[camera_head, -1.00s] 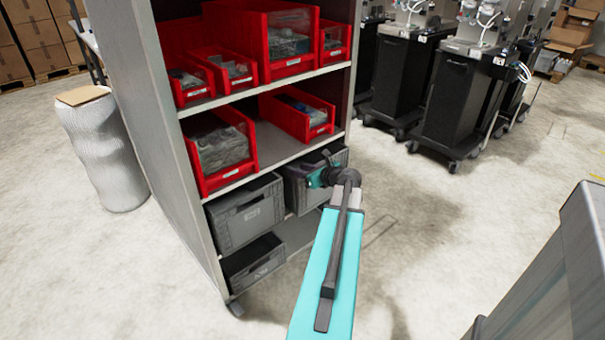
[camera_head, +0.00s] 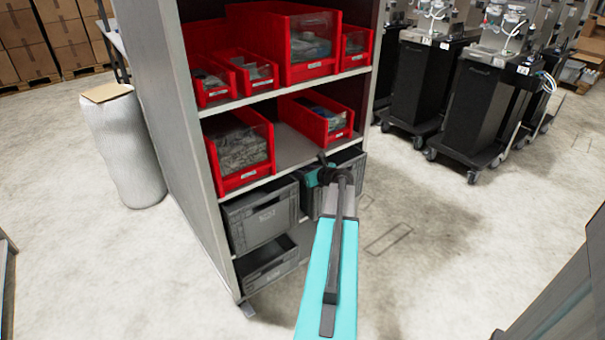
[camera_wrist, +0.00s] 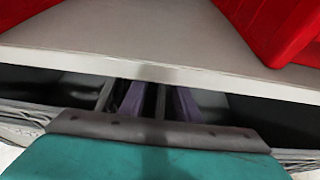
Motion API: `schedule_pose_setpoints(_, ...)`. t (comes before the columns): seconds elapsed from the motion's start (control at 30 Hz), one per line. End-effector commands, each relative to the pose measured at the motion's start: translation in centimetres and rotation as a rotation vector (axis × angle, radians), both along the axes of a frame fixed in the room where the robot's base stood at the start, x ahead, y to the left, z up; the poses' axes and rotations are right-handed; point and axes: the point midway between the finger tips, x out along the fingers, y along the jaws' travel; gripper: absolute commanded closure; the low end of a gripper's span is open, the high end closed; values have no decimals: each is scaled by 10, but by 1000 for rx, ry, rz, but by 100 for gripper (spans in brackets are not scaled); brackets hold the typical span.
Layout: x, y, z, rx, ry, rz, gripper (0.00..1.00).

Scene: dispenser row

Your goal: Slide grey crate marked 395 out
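Three grey crates stand in the lower part of the shelf rack: a left crate (camera_head: 262,217) and a right crate (camera_head: 350,170) side by side, and a lower crate (camera_head: 268,264) on the bottom level. Their labels are too small to read, so I cannot tell which is 395. My gripper (camera_head: 313,177) is at the front of the right crate, near its upper left, and hides part of it. In the wrist view two purplish finger-like parts of my gripper (camera_wrist: 160,103) reach under the shelf edge. Their tips and any grip are hidden.
A shelf board (camera_wrist: 150,45) runs just above my gripper. Red bins (camera_head: 240,152) fill the shelves above. A wrapped roll (camera_head: 122,145) stands left of the rack. Black carts (camera_head: 480,110) stand at the back right. The floor (camera_head: 420,240) right of the rack is clear.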

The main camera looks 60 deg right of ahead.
Motion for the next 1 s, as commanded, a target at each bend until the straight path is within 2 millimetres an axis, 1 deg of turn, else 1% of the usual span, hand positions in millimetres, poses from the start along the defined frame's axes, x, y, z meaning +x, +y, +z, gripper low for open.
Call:
schedule_pose_setpoints(0.33,2,-1,-1,0,0,0,70)
schedule_pose_setpoints(0.37,2,-1,-1,0,0,-1,72)
schedule_pose_setpoints(0.5,2,-1,-1,0,0,-1,96)
schedule_pose_setpoints(0.53,2,-1,-1,0,0,-1,100)
schedule_pose_setpoints(1.0,2,-1,-1,0,0,1,100)
